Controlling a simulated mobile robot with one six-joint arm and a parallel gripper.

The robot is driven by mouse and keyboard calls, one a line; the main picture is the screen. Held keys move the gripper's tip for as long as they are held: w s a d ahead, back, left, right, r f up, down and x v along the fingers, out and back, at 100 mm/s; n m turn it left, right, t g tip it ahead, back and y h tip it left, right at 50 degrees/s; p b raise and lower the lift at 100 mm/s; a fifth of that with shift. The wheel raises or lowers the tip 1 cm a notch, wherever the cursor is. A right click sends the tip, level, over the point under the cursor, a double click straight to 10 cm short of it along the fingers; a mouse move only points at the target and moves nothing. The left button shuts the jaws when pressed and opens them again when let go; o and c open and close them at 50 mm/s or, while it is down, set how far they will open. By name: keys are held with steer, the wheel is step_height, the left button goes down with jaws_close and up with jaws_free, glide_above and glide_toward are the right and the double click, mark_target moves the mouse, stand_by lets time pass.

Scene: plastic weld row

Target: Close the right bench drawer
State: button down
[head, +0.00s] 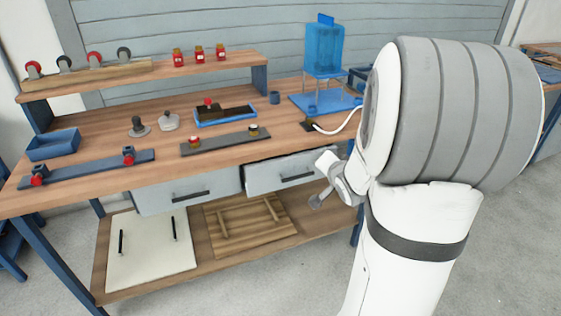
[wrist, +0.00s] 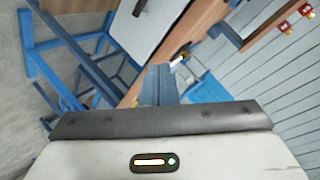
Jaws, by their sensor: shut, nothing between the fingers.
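The right bench drawer (head: 285,174) has a light grey front with a dark bar handle. It stands slightly out, with a dark gap along its top edge. The left drawer (head: 175,194) beside it has a similar front and handle. My gripper (head: 316,202) is shut and empty, just below and in front of the right drawer's right end. My wrist overlaps that end in the head view, so I cannot tell whether they touch. In the wrist view the shut fingers (wrist: 159,84) show at the centre, apart from a pale panel with a black handle (wrist: 140,7).
The wooden bench top (head: 95,192) carries fixtures, a blue tray (head: 53,144) and a blue tank (head: 324,48). A white panel (head: 150,255) and a wooden panel (head: 250,228) lie on the lower shelf. Grey floor in front is clear.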

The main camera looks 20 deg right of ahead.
steer(key=w+d+f+m+t+y+b, duration=0.1)
steer(key=d+f+m+t+b, duration=0.3)
steer(key=f, duration=0.5)
steer(key=m+t+y+b, duration=0.2)
steer(key=b, duration=0.4)
glide_toward(313, 167)
steer(key=w+b, duration=0.4)
steer(key=w, duration=0.2)
steer(key=shift+w, duration=0.45)
steer(key=shift+w+r, duration=0.1)
steer(key=shift+w, duration=0.15)
steer(key=w+p, duration=0.1)
steer(key=w, duration=0.2)
steer(key=shift+w+a+p, duration=0.1)
steer(key=shift+w+p, duration=0.15)
steer(key=shift+p, duration=0.05)
steer(key=shift+w+r, duration=0.1)
steer(key=shift+r, duration=0.15)
steer(key=shift+a, duration=0.1)
